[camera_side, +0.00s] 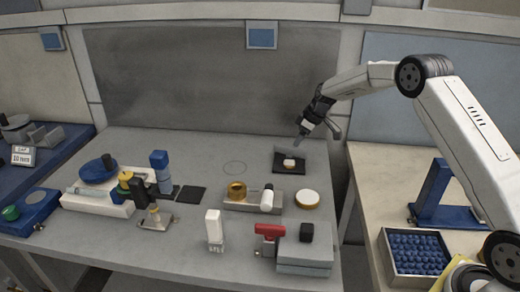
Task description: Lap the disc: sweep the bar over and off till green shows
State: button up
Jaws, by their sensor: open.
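My gripper (313,133) is open and hangs over the back right of the grey bench, just above a black plate (279,168). A small pale block (290,162) sits on that plate, below the fingers and apart from them. A round disc with a white top and gold rim (307,198) lies on the bench in front of the plate. To its left a pale base (229,204) carries a brass ring (237,188) and a white cylinder (267,201). I cannot tell which piece is the bar. No green shows on the disc.
A white bottle (214,230), a red-handled tool (269,232) and a grey box with a black knob (304,255) stand in front. A blue post (161,170) and a black square (191,193) are left. A tray of blue pieces (414,252) is right. The bench's back middle is clear.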

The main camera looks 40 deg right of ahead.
aim_at(291, 147)
jog(key=shift+v, duration=1.2)
jog(key=shift+w, duration=0.1)
dwell(1.1)
jog(key=shift+w+a+f, duration=0.1)
jog(key=shift+w+a, duration=0.15)
jog(key=shift+w, duration=0.2)
jog(key=shift+f, duration=0.1)
jog(key=shift+x, duration=3.85)
grip_shut()
